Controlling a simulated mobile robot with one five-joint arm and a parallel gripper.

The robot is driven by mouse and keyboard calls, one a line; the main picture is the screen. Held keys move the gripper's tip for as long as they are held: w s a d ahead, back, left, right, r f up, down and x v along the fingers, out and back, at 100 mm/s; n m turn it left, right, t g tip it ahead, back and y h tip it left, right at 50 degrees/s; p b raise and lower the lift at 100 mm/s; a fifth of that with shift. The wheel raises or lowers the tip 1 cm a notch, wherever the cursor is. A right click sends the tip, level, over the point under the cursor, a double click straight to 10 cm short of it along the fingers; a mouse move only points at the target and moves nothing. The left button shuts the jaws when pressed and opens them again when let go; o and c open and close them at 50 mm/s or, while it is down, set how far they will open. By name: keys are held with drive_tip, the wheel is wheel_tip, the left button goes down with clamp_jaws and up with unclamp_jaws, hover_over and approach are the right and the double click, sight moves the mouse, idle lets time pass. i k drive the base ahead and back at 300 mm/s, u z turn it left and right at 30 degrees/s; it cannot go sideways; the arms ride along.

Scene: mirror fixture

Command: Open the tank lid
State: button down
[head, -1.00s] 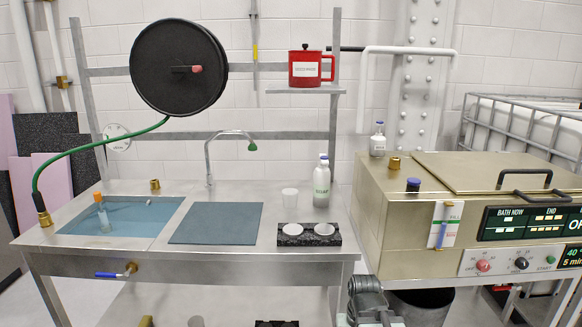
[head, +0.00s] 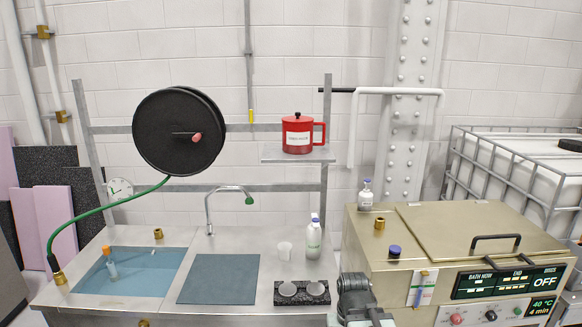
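The tank is a beige metal bath (head: 385,282) at the right, with a control panel on its front. Its flat lid (head: 450,222) lies shut on top. A black bar handle (head: 495,241) stands on the lid near its front edge. My gripper (head: 357,300) shows as a grey jointed shape at the bottom centre, in front of the tank's left end. It is clear of the lid and handle. Its fingers cannot be made out.
A blue-capped fitting (head: 394,252), a brass fitting (head: 379,224) and a small bottle (head: 366,195) stand on the tank's top, left of the lid.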

sight(483, 227)
drive_tip(key=z, duration=1.55)
